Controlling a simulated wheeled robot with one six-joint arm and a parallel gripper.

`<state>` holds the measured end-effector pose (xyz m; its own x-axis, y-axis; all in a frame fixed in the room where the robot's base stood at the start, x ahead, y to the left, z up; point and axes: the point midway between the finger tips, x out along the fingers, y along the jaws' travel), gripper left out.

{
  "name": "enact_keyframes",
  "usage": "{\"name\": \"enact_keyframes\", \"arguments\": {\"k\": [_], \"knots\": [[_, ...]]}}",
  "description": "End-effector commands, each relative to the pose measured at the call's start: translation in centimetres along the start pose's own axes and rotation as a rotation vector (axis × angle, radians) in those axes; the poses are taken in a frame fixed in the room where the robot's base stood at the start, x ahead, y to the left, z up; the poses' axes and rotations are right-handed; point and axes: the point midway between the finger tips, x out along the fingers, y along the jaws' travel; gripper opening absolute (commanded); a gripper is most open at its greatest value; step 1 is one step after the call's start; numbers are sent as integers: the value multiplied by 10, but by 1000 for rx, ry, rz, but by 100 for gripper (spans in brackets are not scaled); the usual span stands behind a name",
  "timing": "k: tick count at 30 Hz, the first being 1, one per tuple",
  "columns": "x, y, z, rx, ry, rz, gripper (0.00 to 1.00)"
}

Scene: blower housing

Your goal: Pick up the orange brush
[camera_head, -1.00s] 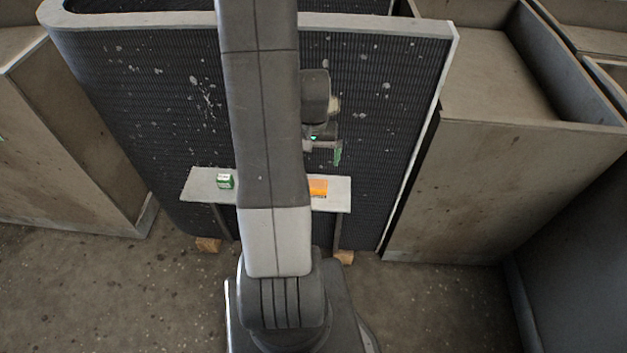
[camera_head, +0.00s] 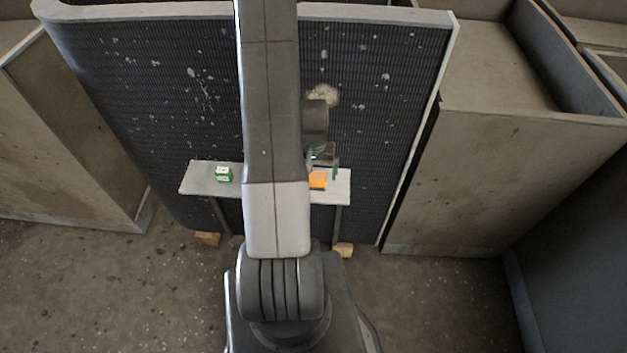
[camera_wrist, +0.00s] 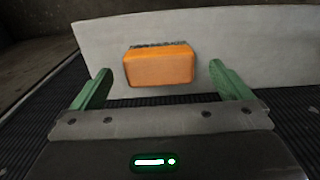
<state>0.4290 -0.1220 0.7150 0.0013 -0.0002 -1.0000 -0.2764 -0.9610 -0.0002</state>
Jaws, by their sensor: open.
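The orange brush (camera_head: 318,180) lies on a narrow light-grey shelf (camera_head: 204,178), right of my arm in the head view; my arm hides part of the shelf. In the wrist view the brush (camera_wrist: 160,66) shows as an orange block with dark bristles along its far edge. My gripper (camera_wrist: 161,88) is open and empty, its two green fingers on either side of the brush in the picture. The brush appears just beyond the fingertips, and I see no contact. In the head view my gripper (camera_head: 328,172) is above the right part of the shelf.
A small green and white box (camera_head: 223,174) stands on the shelf's left part. A dark, ribbed, white-specked panel (camera_head: 385,120) rises behind the shelf. Large grey-brown bins (camera_head: 500,180) flank it. The shelf's right end is clear.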

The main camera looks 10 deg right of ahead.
Motion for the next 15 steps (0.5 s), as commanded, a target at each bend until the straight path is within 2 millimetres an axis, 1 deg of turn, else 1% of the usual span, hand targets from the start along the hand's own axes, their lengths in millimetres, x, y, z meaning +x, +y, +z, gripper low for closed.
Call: {"name": "enact_keyframes", "arguments": {"k": [3, 7, 10, 15], "knots": [[15, 1, -1, 0, -4, 0, 98], [29, 1, -1, 0, -4, 0, 98], [35, 1, -2, 0, -2, 0, 98], [38, 1, -2, 0, 0, -1, 98]]}}
